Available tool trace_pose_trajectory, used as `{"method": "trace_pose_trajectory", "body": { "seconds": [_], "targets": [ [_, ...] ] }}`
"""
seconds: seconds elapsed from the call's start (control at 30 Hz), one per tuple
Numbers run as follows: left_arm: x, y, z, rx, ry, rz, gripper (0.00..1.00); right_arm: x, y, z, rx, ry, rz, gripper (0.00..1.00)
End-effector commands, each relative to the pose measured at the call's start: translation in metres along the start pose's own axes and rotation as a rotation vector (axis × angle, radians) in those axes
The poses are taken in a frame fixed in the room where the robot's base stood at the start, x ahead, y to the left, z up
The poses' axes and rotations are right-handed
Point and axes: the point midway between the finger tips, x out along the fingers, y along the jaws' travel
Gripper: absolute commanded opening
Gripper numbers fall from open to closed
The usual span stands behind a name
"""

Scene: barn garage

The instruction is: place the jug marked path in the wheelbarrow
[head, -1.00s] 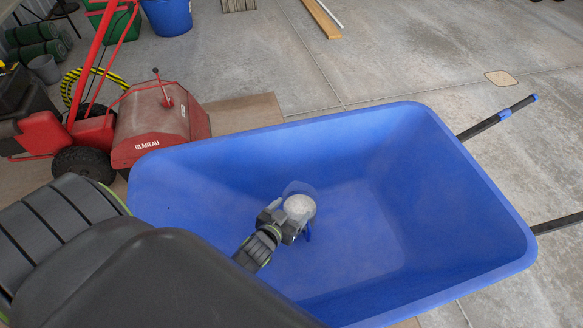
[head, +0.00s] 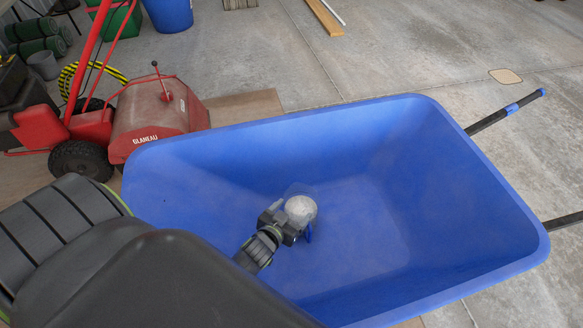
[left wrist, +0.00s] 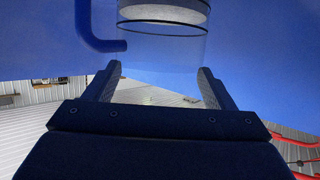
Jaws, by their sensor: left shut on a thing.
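A clear jug (head: 301,207) with whitish contents and a blue handle is inside the outline of the blue wheelbarrow's tray (head: 440,190) in the head view. My left gripper (head: 288,222) is shut on the jug from its lower left side. In the left wrist view the jug (left wrist: 165,45) is at the top, between the fingertips, its blue handle to the left. No marking on it can be read. I cannot tell whether the jug touches the tray's floor. My right gripper is not in view.
A red machine with a roller drum (head: 160,115) stands close to the wheelbarrow's left end. A blue bucket (head: 168,14) and a wooden plank (head: 323,17) are at the back. The wheelbarrow's dark handles (head: 490,117) stick out to the right. The concrete floor behind is mostly clear.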

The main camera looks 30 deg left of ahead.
Motion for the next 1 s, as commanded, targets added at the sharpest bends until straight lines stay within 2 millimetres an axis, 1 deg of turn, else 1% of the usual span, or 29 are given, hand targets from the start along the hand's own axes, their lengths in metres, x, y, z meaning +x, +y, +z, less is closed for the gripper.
{"method": "trace_pose_trajectory", "body": {
  "seconds": [0.07, 0.1, 0.23, 0.47, 0.57, 0.67, 0.73, 0.9, 1.0],
  "targets": [
    [0.002, 0.001, -0.001, 0.000, 0.010, 0.003, 0.06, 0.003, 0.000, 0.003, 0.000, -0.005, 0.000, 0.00],
    [0.001, 0.000, 0.002, 0.000, 0.000, 0.000, 0.82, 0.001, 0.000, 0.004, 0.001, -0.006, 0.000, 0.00],
    [0.001, 0.000, 0.002, 0.000, 0.000, 0.000, 0.99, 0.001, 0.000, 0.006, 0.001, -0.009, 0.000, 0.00],
    [0.000, 0.000, 0.001, 0.000, 0.000, 0.000, 1.00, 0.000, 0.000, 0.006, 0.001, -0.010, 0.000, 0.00],
    [-0.003, 0.000, -0.001, 0.000, -0.001, 0.000, 1.00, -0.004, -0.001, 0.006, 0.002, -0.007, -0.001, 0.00],
    [-0.018, 0.000, -0.002, -0.003, -0.004, -0.001, 1.00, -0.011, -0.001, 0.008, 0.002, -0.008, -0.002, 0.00],
    [-0.033, 0.000, -0.003, -0.002, -0.004, -0.002, 1.00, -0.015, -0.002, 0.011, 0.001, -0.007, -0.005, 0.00],
    [-0.071, 0.000, -0.004, -0.001, -0.005, -0.002, 1.00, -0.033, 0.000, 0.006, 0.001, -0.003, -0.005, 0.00],
    [-0.090, 0.000, -0.003, -0.001, -0.004, -0.001, 1.00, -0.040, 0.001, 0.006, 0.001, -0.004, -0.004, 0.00]
  ]
}}
